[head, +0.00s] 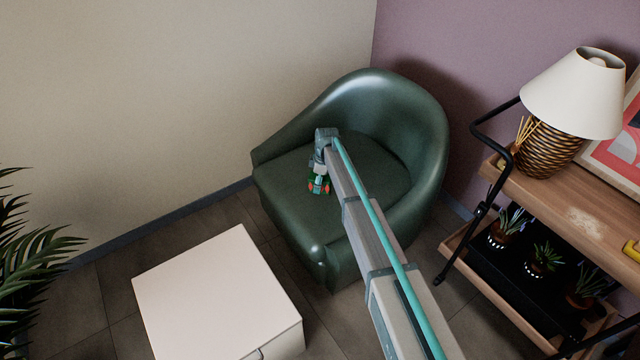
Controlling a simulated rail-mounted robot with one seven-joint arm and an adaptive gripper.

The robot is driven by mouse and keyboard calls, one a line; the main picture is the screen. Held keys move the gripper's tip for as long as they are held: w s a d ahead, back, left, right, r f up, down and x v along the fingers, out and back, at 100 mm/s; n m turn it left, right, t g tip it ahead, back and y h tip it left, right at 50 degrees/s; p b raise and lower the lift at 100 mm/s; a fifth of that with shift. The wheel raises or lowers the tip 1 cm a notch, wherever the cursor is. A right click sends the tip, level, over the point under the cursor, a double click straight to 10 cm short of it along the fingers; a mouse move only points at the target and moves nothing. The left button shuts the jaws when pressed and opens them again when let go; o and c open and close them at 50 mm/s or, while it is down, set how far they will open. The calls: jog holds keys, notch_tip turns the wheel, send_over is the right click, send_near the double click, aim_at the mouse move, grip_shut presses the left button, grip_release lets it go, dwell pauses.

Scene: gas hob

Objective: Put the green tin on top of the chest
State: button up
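My gripper (319,187) is small in the head view, at the end of my extended arm, over the seat of the dark green armchair (280,192). Red marks show at its fingertips, and a little bright green shows beside them. I cannot tell whether that green is the tin or whether anything is held. No green tin shows clearly elsewhere. The white chest (207,285) stands on the floor at the lower left, apart from the armchair. Its flat top is bare, and a dark handle shows at its front bottom edge.
A wooden trolley (590,205) with a black frame stands at the right. It carries a wicker lamp (550,145) with a white shade, and potted plants (543,258) below. A leafy plant (35,245) is at the left edge. Dark tiled floor lies between chest and armchair.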

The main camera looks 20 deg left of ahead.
jog(key=shift+f, duration=0.25)
dwell(0.3)
jog(key=c, duration=1.4)
jog(key=shift+r, duration=0.15)
